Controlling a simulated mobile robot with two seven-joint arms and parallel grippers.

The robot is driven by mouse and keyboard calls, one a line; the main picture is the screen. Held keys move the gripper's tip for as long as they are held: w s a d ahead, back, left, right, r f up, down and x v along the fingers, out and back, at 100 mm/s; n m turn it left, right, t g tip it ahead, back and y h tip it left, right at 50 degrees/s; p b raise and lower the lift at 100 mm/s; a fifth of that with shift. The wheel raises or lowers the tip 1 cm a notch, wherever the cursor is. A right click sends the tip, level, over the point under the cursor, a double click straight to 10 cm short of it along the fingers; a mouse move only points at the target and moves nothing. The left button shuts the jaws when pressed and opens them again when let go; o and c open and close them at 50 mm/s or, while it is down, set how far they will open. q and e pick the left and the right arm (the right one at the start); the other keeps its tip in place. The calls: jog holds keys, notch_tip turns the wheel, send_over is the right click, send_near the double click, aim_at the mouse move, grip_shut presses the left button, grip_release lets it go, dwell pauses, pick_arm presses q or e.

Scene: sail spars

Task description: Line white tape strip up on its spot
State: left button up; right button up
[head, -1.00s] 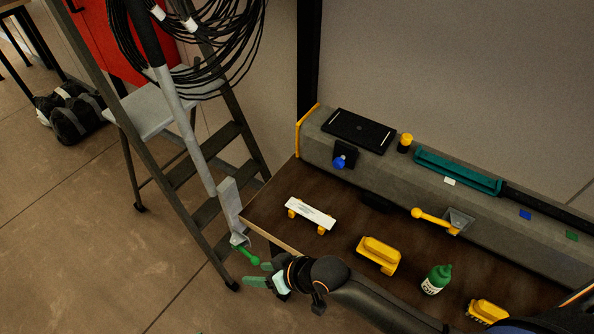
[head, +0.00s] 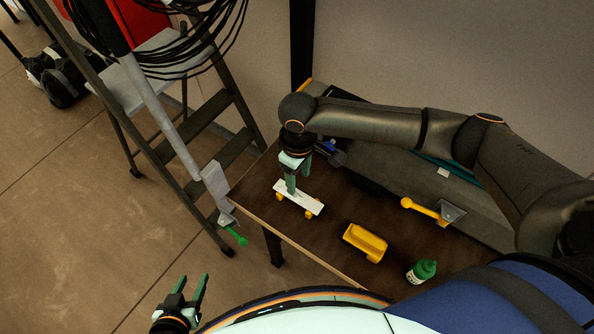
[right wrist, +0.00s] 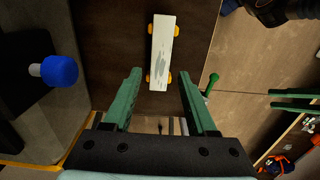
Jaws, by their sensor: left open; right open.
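A white strip (head: 299,198) with a grey smudge lies across yellow supports at the table's left end. It also shows in the right wrist view (right wrist: 162,52), ahead of the fingertips and between their lines. My right gripper (head: 291,188) is open and reaches down over the strip in the head view, hiding part of it. In the right wrist view its fingers (right wrist: 160,80) have nothing between them; contact with the strip is unclear. My left gripper (head: 188,285) is open and empty, low at the left, off the table. The strip's spot cannot be made out.
On the table (head: 262,205) are a yellow block (head: 365,242) and a green bottle (head: 421,271). A yellow-knobbed lever (head: 424,209) is at the grey beam, with a small white patch (head: 443,172) on it. A stepladder (head: 190,140) stands left. A blue knob (right wrist: 60,71) is near my right gripper.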

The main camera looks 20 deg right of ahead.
aim_at(298, 196)
jog(key=shift+f, duration=0.4)
notch_tip(298, 196, down, 3)
jog(key=shift+f+b, duration=0.1)
jog(key=shift+b, duration=0.2)
notch_tip(298, 196, down, 3)
jog(key=b, duration=0.4)
jog(key=shift+b, duration=0.35)
jog(key=shift+r+p, duration=0.3)
jog(key=shift+c, duration=0.4)
jog(key=c, duration=0.8)
jog(key=shift+r+p, duration=1.55)
jog(key=shift+p, duration=0.25)
jog(key=shift+r+p, duration=0.55)
jog(key=shift+r, duration=0.45)
